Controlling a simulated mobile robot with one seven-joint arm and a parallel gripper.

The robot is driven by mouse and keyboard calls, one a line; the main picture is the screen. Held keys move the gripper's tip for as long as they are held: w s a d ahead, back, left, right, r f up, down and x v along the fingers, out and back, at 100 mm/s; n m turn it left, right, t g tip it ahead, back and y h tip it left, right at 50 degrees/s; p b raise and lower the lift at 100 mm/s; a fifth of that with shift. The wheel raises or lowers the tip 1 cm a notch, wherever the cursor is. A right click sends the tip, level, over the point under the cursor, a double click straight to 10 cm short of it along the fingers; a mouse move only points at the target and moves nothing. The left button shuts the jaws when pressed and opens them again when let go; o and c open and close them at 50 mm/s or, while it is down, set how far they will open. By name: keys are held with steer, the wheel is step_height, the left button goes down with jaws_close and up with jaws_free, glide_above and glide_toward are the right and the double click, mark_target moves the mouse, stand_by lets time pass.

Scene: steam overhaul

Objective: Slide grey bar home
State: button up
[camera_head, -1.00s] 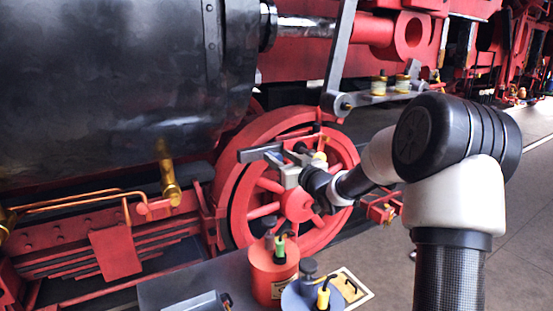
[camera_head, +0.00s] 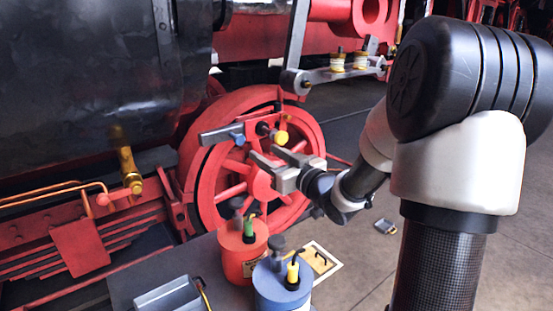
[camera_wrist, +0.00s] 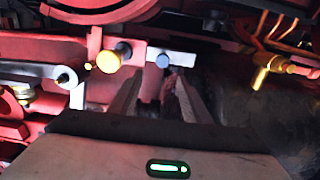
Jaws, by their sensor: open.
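The grey bar (camera_head: 216,134) sticks out to the left of a red bracket above the red spoked wheel. A blue knob (camera_head: 238,140) is on or just in front of it, and a yellow knob (camera_head: 280,138) is to its right. In the wrist view the bar (camera_wrist: 182,56) lies across beyond my fingers, with the blue knob (camera_wrist: 163,61) between their lines and the yellow knob (camera_wrist: 108,62) to the left. My gripper (camera_head: 266,157) is open and empty, below and right of the bar, apart from it. Its fingers also show in the wrist view (camera_wrist: 158,98).
A red canister (camera_head: 240,255) and a blue canister (camera_head: 280,287) stand on a dark bench top (camera_head: 135,287) below my gripper. Brass pipework (camera_head: 128,170) is at the left. A grey link with yellow cups (camera_head: 338,68) hangs above right. A small grey item (camera_head: 386,226) lies on the floor.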

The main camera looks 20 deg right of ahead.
steer(key=v, duration=0.3)
steer(key=shift+s+d, duration=0.1)
steer(key=shift+s, duration=0.15)
